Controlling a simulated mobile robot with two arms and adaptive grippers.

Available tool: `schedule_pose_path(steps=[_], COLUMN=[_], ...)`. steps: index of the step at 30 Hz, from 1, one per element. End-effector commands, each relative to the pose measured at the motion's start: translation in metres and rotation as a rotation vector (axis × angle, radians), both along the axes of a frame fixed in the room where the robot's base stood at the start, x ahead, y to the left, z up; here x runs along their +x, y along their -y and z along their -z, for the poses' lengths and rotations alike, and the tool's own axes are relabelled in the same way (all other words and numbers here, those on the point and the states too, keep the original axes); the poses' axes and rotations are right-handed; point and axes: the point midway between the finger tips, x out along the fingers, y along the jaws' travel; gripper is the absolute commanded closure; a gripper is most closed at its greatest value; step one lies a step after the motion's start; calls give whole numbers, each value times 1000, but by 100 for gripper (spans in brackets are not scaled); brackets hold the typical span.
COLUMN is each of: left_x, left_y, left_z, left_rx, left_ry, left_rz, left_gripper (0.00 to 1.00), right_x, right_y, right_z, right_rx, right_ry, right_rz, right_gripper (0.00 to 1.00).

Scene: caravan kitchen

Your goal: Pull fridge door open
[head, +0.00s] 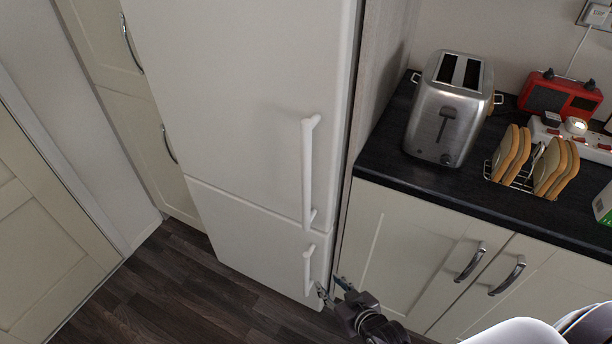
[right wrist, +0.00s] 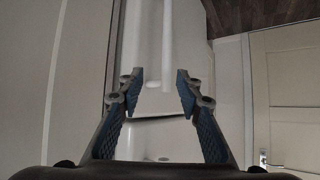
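The white fridge stands in the middle of the head view, with a large upper door (head: 235,90) and a smaller lower door (head: 245,235). Both look shut. A long white bar handle (head: 308,175) is on the upper door's right side, and a shorter handle (head: 308,271) is on the lower door. My right gripper (head: 331,287) is low at the fridge's right edge, beside the lower handle. In the right wrist view, its fingers (right wrist: 160,80) are apart, with a white handle bar (right wrist: 167,40) in line with the gap and nothing gripped. My left gripper is out of view.
A counter (head: 390,157) with pale cupboards (head: 420,245) adjoins the fridge on the right. It holds a toaster (head: 446,115), a toast rack (head: 522,182) and a red radio (head: 560,96). Dark wood floor (head: 170,285) is clear in front and to the left.

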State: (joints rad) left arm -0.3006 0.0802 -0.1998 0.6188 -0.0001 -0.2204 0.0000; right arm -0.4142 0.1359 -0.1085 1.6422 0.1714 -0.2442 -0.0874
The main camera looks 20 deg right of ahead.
Motion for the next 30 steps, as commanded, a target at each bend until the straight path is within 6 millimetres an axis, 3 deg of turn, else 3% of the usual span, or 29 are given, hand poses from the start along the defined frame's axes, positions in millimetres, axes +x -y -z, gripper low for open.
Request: schedule_pose_path(steps=[1, 6, 9, 12, 15, 18, 30], left_x=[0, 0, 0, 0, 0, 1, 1], left_y=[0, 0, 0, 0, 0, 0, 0], left_z=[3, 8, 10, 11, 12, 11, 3], left_rx=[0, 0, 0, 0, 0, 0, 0], left_ry=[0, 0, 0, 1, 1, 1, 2], left_rz=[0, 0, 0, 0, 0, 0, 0], left_gripper=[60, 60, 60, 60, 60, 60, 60], right_x=[16, 46, 49, 45, 41, 41, 92], right_y=[-1, -8, -11, -15, -16, -17, -27], right_z=[-40, -173, -241, -290, -319, -331, -334], right_rx=[13, 53, 70, 83, 90, 94, 95], right_ry=[79, 319, 437, 520, 570, 591, 594], right_rz=[-2, -17, -28, -40, -47, -49, -48], right_gripper=[68, 68, 68, 68, 68, 68, 68])
